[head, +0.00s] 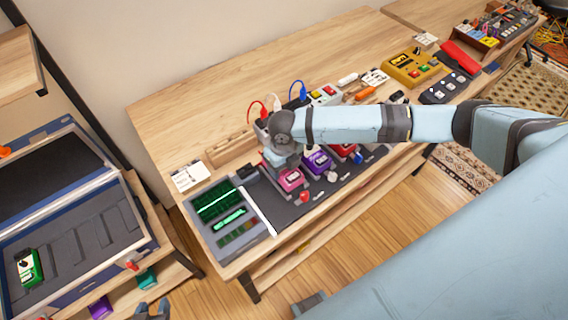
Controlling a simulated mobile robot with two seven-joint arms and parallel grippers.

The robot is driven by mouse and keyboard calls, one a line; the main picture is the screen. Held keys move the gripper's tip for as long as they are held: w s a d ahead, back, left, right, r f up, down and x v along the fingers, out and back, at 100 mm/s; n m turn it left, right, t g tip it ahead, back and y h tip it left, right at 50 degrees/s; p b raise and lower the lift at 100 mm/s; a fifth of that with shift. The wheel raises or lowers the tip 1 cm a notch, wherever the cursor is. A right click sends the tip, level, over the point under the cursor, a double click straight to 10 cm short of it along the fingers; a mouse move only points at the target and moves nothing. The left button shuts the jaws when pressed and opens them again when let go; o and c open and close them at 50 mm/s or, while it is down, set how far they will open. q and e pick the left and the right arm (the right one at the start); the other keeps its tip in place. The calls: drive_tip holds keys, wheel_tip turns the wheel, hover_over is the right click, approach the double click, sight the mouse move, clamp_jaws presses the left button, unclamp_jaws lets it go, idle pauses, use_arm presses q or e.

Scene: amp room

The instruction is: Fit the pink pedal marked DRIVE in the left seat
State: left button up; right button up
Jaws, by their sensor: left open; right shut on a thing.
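The pink pedal (291,181) is at the left end of the row on the dark pedalboard (282,212). My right gripper (284,164) comes down over it from behind and is shut on it; its fingertips are partly hidden. I cannot read the DRIVE mark. I cannot tell whether the pedal rests fully in the left seat or sits slightly above it. My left gripper (152,311) is at the bottom edge, open and empty, away from the board and partly cut off.
A purple pedal (318,162) and a red pedal (342,151) stand to the right along the board. A panel with green screens (214,202) is left of it. Cables rise behind. A case (75,235) with a green pedal (29,268) stands at far left.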

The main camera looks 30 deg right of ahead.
drive_tip(key=shift+f, duration=0.4)
idle(0.8)
drive_tip(key=shift+f+p, duration=0.1)
drive_tip(key=shift+p, duration=0.3)
idle(0.3)
drive_tip(key=o, duration=1.4)
wheel_tip(320, 180, up, 4)
drive_tip(key=p, duration=0.3)
drive_tip(key=shift+f+p, duration=0.1)
drive_tip(key=shift+p, duration=0.3)
drive_tip(key=shift+r+p, duration=1.55)
drive_tip(key=shift+r, duration=0.1)
